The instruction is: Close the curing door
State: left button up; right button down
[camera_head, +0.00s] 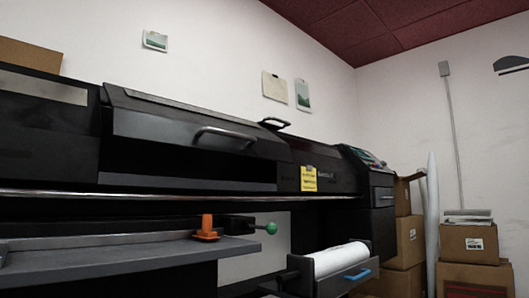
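A long black printer (60,140) fills the left and middle of the head view. A black door with a curved grey handle (225,133) is on its front; I take this to be the curing door (160,120). The door tilts outward, and a dark recess shows beneath its lower edge, so it looks at least partly open. A second, smaller handle (273,122) shows behind its right end. Neither of my grippers is in view.
A grey shelf (120,258) with an orange clamp (207,229) and a green-knobbed lever (270,228) juts out below. An open drawer (345,266) holds a white roll (340,257). Cardboard boxes (468,244) stand at right. A yellow note (308,179) is on the printer.

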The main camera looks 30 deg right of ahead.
aim_at(138, 116)
jog(key=z, duration=0.3)
jog(key=i, duration=1)
